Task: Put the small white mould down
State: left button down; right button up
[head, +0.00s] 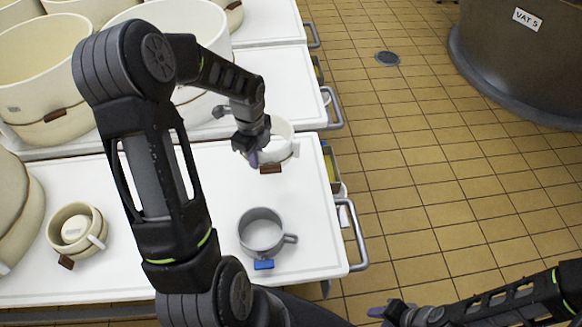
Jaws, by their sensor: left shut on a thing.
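The small white mould (281,146) is a round white pot with a brown tag, over the far right part of the near white table top. My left gripper (256,155) is at its near left rim and shut on it. My gripper and wrist hide part of the mould's left side. I cannot tell whether its base touches the table. My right gripper (390,313) is low at the bottom edge, over the floor, away from the mould. Its fingers are too unclear to tell open from shut.
A grey mould (262,233) with a blue tag stands near the table's right edge. A cream mould (57,222) stands at the left. Larger cream moulds (45,85) crowd the back left. The white table top (190,270) has free room. A vat (515,55) stands far right.

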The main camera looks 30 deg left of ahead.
pick_arm(q)
jog(key=shift+s, duration=0.15)
jog(key=shift+a+f, duration=0.1)
jog(key=shift+f, duration=3.05)
jog(key=shift+f+b, duration=0.45)
jog(key=shift+f, duration=1.4)
jog(key=shift+f, duration=0.15)
jog(key=c, duration=1.6)
grip_release()
jog(key=shift+o, duration=0.2)
